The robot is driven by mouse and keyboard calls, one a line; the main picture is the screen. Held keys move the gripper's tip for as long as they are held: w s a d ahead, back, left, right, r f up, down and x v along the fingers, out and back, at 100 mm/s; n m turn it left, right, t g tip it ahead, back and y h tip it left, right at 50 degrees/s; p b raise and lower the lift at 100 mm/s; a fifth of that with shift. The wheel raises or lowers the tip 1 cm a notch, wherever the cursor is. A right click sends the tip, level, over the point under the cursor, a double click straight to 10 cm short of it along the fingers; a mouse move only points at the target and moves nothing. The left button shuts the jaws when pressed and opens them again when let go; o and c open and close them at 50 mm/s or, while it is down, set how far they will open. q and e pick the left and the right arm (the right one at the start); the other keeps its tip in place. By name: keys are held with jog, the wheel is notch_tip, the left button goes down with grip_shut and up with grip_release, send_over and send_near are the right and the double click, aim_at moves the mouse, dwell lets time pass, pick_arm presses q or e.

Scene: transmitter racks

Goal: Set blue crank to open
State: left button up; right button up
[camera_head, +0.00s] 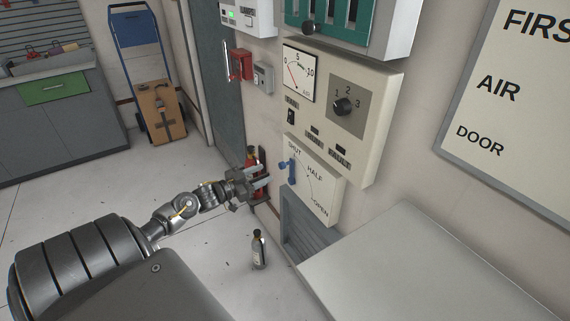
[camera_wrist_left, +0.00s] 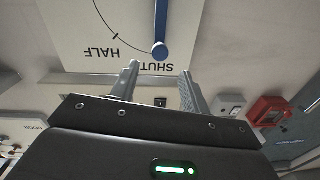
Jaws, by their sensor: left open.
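The blue crank (camera_head: 291,172) is on a white dial plate (camera_head: 325,191) marked SHUT, HALF and OPEN, low on the wall panel. Its knob end is by SHUT. In the left wrist view, which is upside down, the blue crank (camera_wrist_left: 161,22) runs down from the top edge and its round knob lies by the word SHUT. My left gripper (camera_head: 268,174) is open and empty, just left of the crank. In the wrist view its fingertips (camera_wrist_left: 159,68) stand either side of the knob's line, with the knob just beyond them. My right gripper is not in view.
A beige panel (camera_head: 370,135) with a gauge and black selector knob is above the plate. A pale grey surface (camera_head: 400,265) fills the lower right. A red extinguisher (camera_head: 254,160) is behind my gripper. A bottle (camera_head: 259,251) stands on the floor.

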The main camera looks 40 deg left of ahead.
aim_at(280, 166)
pick_arm(q)
jog(key=p+x, duration=0.1)
jog(key=x, duration=0.9)
jog(key=shift+w+d, duration=0.1)
jog(key=shift+w, duration=0.15)
grip_shut()
